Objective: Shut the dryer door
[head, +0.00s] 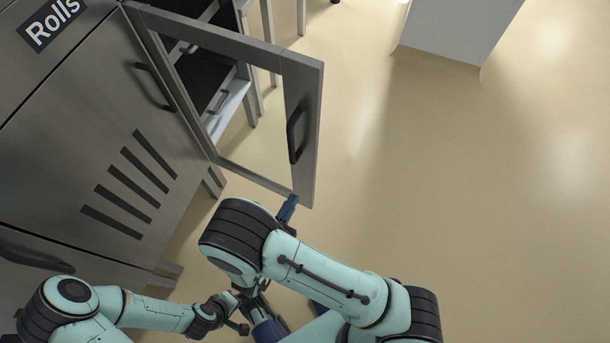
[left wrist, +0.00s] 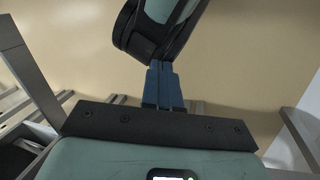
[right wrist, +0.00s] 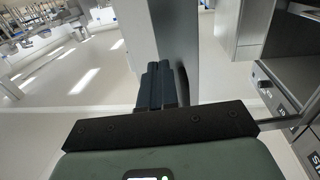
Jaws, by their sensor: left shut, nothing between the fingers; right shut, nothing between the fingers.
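The dryer door (head: 306,95), a grey metal frame around a see-through window, stands open, swung out from the grey cabinet. Its black handle (head: 294,135) is near its free edge. My right gripper (head: 288,207) is shut and empty, with its blue fingertips at the door's lower free corner. In the right wrist view a grey upright panel, apparently the door (right wrist: 178,40), rises just beyond the shut fingers (right wrist: 157,82); I cannot tell whether they touch. My left gripper (left wrist: 162,82) is shut and empty in the left wrist view, facing one of my arm links.
The cabinet front (head: 90,130) has a "Rolls" label (head: 50,24), dark slots and black handles. A shelf with a light tray (head: 230,108) shows through the door's window. A pale block (head: 450,28) stands at the top right. The floor right of the door is clear.

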